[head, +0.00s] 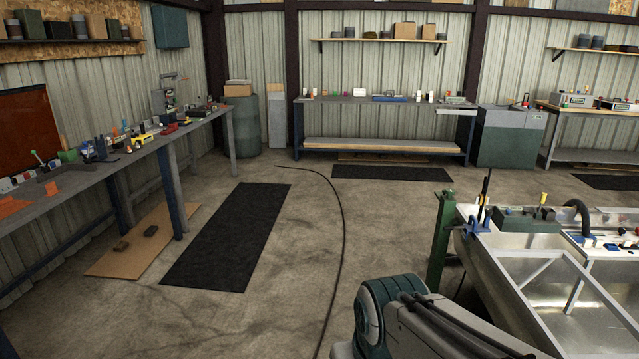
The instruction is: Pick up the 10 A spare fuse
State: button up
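I cannot make out the 10 A spare fuse in the head view; the small items on the benches are too small to tell apart. A long workbench (62,190) on the left bears many small tools and parts. A second workbench (385,101) against the back wall bears small bottles, boxes and a blue item. Part of my arm shows at the bottom right, but my gripper is out of the frame.
Black mats (228,236) and a dark cable (340,215) lie on the concrete floor. A green post (441,240) stands by the hull. A grey-green cabinet (509,137) and a drum (242,126) stand at the back. The middle floor is open.

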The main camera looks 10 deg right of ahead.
aim_at(598, 244)
jog(key=z, duration=0.3)
jog(key=i, duration=1.55)
jog(key=z, duration=1.5)
jog(key=i, duration=1.5)
jog(key=u, duration=1.4)
jog(key=i, duration=3.85)
